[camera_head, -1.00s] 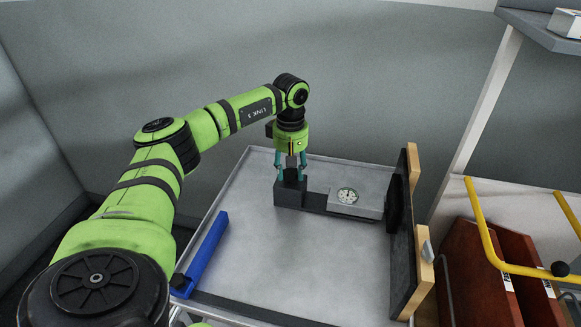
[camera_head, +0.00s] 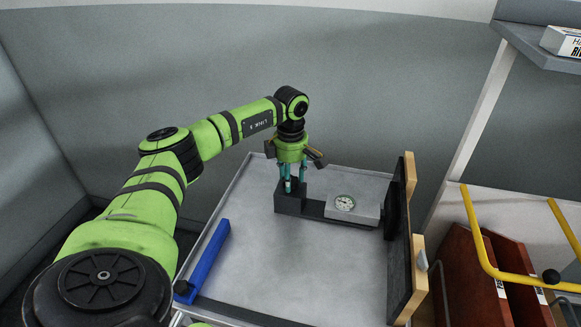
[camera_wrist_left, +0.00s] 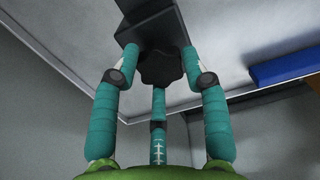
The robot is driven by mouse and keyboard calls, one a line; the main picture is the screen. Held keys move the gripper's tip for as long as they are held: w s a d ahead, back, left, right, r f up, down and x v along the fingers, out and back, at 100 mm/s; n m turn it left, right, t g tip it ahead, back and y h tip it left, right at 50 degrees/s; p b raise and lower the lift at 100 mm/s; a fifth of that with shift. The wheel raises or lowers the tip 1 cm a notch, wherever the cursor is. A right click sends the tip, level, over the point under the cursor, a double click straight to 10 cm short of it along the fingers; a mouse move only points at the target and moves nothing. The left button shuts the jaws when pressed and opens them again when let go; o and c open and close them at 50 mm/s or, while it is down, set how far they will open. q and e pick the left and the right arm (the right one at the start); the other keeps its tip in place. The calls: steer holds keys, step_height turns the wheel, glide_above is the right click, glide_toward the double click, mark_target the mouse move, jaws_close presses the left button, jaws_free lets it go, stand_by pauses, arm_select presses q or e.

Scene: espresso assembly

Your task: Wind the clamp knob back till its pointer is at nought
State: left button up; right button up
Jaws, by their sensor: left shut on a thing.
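The clamp has a dark block (camera_head: 288,204) and a grey body joined by a dark bar near the far side of the tray. A round white dial (camera_head: 345,203) sits on top of the grey body; its pointer reading is too small to tell. My left gripper (camera_head: 290,186) points down over the dark block, its teal fingers shut on the clamp knob. In the left wrist view the black lobed knob (camera_wrist_left: 162,67) sits between the three fingers. The fingers hide the knob in the head view. My right gripper is not in view.
The grey tray (camera_head: 285,260) is mostly bare in front of the clamp. A blue bar (camera_head: 208,255) lies along its left edge. A dark upright panel with wooden edging (camera_head: 411,175) stands at the right. Brown bins and a yellow rail (camera_head: 476,235) are farther right.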

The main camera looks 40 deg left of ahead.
arm_select(q)
steer(key=n+p, duration=0.1)
steer(key=n, duration=0.4)
steer(key=shift+n, duration=0.3)
steer(key=n+p, duration=0.1)
steer(key=n, duration=0.3)
steer(key=n+p, duration=0.1)
steer(key=n, duration=0.4)
steer(key=shift+p, duration=0.4)
steer(key=n+p, duration=0.1)
steer(key=n, duration=0.3)
steer(key=shift+n, duration=0.4)
steer(key=o, duration=1.2)
steer(key=shift+c, duration=0.2)
